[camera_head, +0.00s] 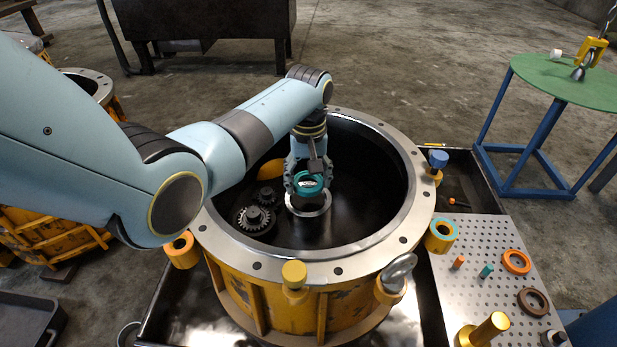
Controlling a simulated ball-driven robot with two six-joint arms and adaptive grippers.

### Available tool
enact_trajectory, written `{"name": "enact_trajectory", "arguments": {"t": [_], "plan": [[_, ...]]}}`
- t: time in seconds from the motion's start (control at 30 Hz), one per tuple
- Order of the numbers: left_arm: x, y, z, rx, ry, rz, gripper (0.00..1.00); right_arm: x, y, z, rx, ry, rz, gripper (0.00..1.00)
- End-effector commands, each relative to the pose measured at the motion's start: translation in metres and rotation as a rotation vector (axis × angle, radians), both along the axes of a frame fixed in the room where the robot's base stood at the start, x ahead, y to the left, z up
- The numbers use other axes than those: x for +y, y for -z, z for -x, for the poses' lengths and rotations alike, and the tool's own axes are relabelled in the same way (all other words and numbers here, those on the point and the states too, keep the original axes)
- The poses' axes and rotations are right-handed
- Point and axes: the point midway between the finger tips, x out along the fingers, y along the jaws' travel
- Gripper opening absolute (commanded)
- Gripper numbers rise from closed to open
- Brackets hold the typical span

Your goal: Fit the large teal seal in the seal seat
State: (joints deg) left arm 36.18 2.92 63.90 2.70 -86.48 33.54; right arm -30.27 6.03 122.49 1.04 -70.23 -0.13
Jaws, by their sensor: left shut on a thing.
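My left gripper (309,187) reaches down inside the open transmission housing (413,212). It is shut on the large teal seal (309,189), which shows as a teal ring between its fingers. A pale metal ring (318,211), which looks like the seal seat, lies just below the seal on the dark housing floor. Whether the seal touches it is hard to tell. The fingers and arm cover part of both. My right gripper is not in view.
Dark gears (255,218) stand left of the gripper inside the housing. The housing's steel rim surrounds the arm. At right, a perforated plate (480,235) bears an orange ring (516,262), a brown ring (533,302) and small pegs. The housing's right floor is clear.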

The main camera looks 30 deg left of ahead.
Motion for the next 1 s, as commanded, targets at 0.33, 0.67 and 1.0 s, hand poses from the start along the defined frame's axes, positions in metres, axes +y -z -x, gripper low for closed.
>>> {"name": "enact_trajectory", "arguments": {"t": [0.33, 0.67, 1.0], "plan": [[0.000, 0.000, 0.000, -0.001, 0.000, -0.001, 0.31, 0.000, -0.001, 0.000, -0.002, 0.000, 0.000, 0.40], [0.000, 0.012, 0.000, 0.000, 0.000, 0.000, 0.31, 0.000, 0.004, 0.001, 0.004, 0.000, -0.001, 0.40], [0.000, 0.027, 0.000, 0.000, 0.000, 0.000, 0.31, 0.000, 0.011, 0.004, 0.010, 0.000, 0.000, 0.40]]}}
